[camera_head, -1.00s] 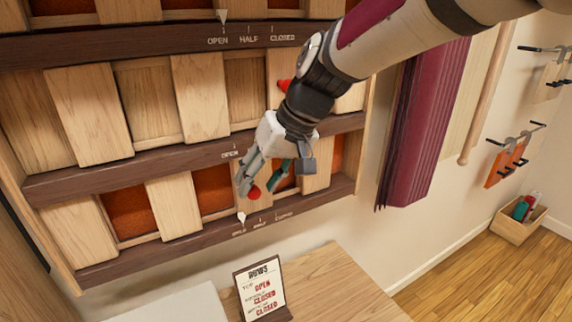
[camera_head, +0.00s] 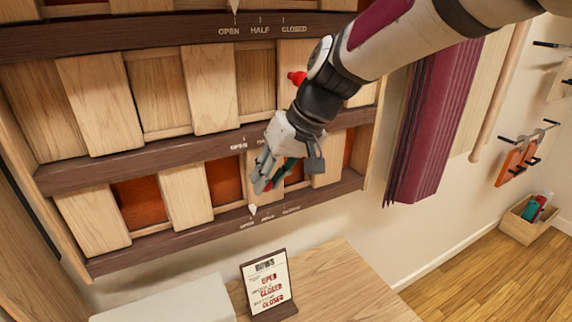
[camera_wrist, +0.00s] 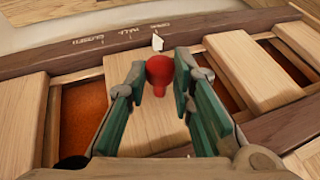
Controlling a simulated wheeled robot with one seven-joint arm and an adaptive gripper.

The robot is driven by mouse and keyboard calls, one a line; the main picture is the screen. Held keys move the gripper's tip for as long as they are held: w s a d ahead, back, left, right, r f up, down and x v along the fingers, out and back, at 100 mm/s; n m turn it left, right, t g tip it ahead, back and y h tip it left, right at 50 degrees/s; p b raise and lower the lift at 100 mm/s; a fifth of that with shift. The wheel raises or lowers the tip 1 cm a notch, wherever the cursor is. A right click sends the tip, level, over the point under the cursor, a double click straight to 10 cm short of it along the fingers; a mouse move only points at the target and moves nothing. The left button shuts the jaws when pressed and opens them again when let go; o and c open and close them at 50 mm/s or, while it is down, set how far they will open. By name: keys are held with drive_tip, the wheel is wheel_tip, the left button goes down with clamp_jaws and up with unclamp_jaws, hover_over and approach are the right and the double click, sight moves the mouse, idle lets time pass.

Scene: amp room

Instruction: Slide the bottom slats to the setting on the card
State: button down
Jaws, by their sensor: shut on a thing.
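The bottom slats are pale wood panels (camera_head: 185,198) in the lowest row of the wall unit, with orange-red gaps between them. A white pointer (camera_head: 252,209) on this row sits by OPEN on the OPEN–HALF–CLOSED scale. It also shows in the wrist view (camera_wrist: 158,42), near OPEN. My gripper (camera_head: 264,186) is at this row, its green-padded fingers shut on the red knob (camera_wrist: 159,72) of one slat (camera_wrist: 150,122).
Two more slat rows lie above, with a red knob (camera_head: 297,77) on the middle row beside my arm. Dark rails (camera_head: 130,248) border the bottom row. A wooden table (camera_head: 335,285) is below. Maroon folds (camera_head: 425,135) hang to the right.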

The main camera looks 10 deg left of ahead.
drive_tip(key=w+d+b, duration=0.2)
drive_tip(key=w+d, duration=0.2)
drive_tip(key=d, duration=0.2)
drive_tip(key=shift+w, duration=0.4)
drive_tip(key=shift+d, duration=0.15)
drive_tip(key=c, duration=1.4)
unclamp_jaws()
drive_tip(key=shift+w+d, duration=0.1)
drive_tip(key=v, duration=1.2)
